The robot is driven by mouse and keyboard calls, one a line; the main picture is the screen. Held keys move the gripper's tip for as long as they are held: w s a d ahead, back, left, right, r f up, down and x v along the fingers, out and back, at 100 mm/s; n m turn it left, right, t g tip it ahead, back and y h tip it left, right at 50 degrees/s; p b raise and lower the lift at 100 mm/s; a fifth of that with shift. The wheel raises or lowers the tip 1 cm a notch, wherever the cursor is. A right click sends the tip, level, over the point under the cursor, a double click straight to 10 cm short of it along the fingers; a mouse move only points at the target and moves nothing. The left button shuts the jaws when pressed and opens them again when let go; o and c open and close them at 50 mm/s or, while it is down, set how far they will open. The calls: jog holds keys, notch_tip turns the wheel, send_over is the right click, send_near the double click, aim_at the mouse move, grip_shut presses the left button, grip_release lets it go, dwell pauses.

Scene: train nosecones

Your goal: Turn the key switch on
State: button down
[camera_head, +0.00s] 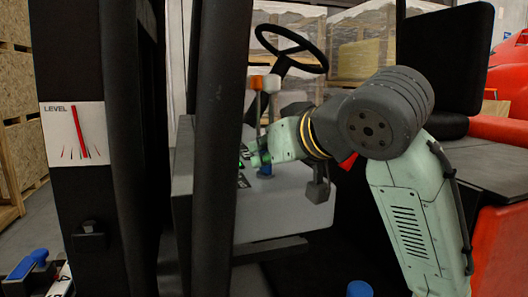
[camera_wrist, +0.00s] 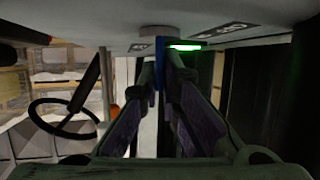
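In the wrist view the blue key (camera_wrist: 160,50) stands between my fingertips and fills the narrow gap. My gripper (camera_head: 258,158) reaches in from the right at the panel; it also shows in the wrist view (camera_wrist: 160,78), with both fingers closed in on the key. A green light (camera_wrist: 183,47) glows on the panel beside the key. The panel labels are too small or cut off to read surely.
Dark upright posts (camera_head: 215,130) stand in front of the panel at left. A steering wheel (camera_head: 292,48) and an orange-topped lever (camera_head: 258,85) are above and behind my gripper. A black seat (camera_head: 455,55) is at right. A LEVEL gauge (camera_head: 75,133) is on the left post.

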jog(key=c, duration=1.8)
grip_release()
jog(key=v, duration=1.2)
jog(key=shift+d, duration=0.1)
